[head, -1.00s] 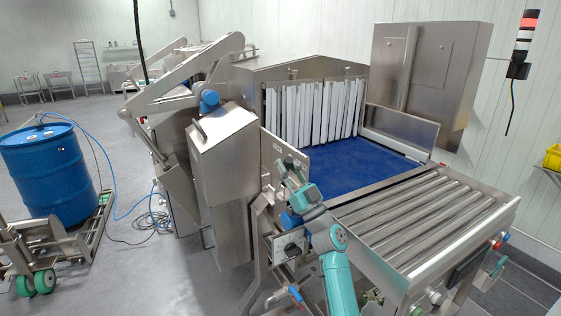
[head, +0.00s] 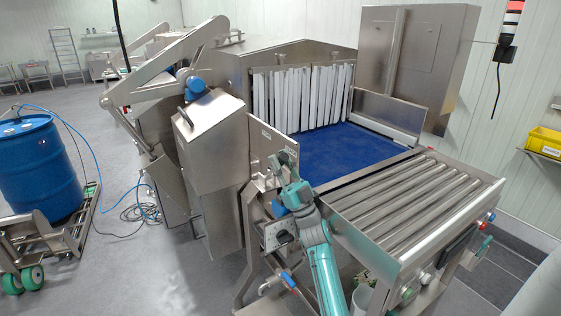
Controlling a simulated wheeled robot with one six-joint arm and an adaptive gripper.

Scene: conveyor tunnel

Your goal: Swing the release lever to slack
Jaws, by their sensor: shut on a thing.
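The release lever (head: 279,210) seems to be the part with a blue grip by the labelled metal plate (head: 270,238) on the near side of the conveyor frame. A dark round hub shows on this plate. My teal arm rises in front of it. My gripper (head: 277,204) is at the blue grip and shut on it. My wrist and arm hide the fingertips and much of the lever, so its exact angle cannot be told.
The roller conveyor (head: 425,205) is close on the right, leading to a blue belt (head: 335,150) and a strip-curtained tunnel (head: 300,97). A second blue handle (head: 289,280) sits below the plate. A steel housing (head: 208,140) stands left.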

